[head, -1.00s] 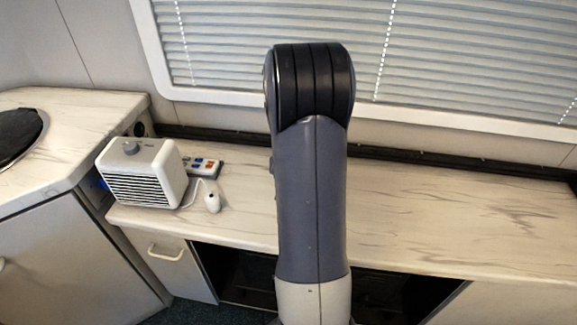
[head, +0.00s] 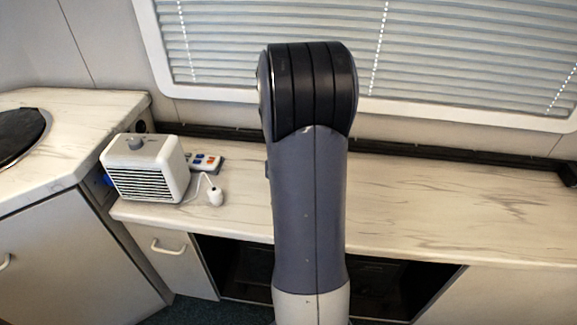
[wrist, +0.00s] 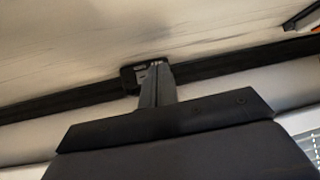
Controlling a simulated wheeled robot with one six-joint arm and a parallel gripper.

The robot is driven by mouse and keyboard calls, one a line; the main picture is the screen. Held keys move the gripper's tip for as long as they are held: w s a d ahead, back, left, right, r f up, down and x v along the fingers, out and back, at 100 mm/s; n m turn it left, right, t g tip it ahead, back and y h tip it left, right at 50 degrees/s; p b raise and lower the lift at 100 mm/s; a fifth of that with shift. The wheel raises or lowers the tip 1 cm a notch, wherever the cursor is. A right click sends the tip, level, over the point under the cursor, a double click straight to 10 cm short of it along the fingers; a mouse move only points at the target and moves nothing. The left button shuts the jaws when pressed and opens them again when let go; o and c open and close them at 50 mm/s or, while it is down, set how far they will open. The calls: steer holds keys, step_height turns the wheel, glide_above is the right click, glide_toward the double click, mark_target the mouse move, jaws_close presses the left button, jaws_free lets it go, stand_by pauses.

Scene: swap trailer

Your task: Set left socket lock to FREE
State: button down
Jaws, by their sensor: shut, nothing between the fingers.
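My gripper (wrist: 157,68) shows in the wrist view as two dark fingers pressed together, with nothing between them. Its tips overlap a small dark box (wrist: 130,79) with a light marking, set at the black rail along the back of the worktop. This may be a socket with its lock; the fingers partly cover it and I cannot read its setting. I cannot tell whether the tips touch it. In the head view my arm hides my gripper and the worktop behind it.
A white heater (head: 147,168), a remote-like panel (head: 206,161) and a white corded piece (head: 215,196) stand on the left of the worktop (head: 430,215). A round dark fitting (head: 139,127) is behind the heater. A window with blinds (head: 440,50) is above.

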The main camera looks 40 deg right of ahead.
steer(key=w+a+p+v, duration=0.1)
steer(key=p+v, duration=0.2)
steer(key=v, duration=0.4)
steer(key=shift+a+r, duration=0.15)
steer(key=shift+r, duration=0.1)
steer(key=shift+s, duration=0.15)
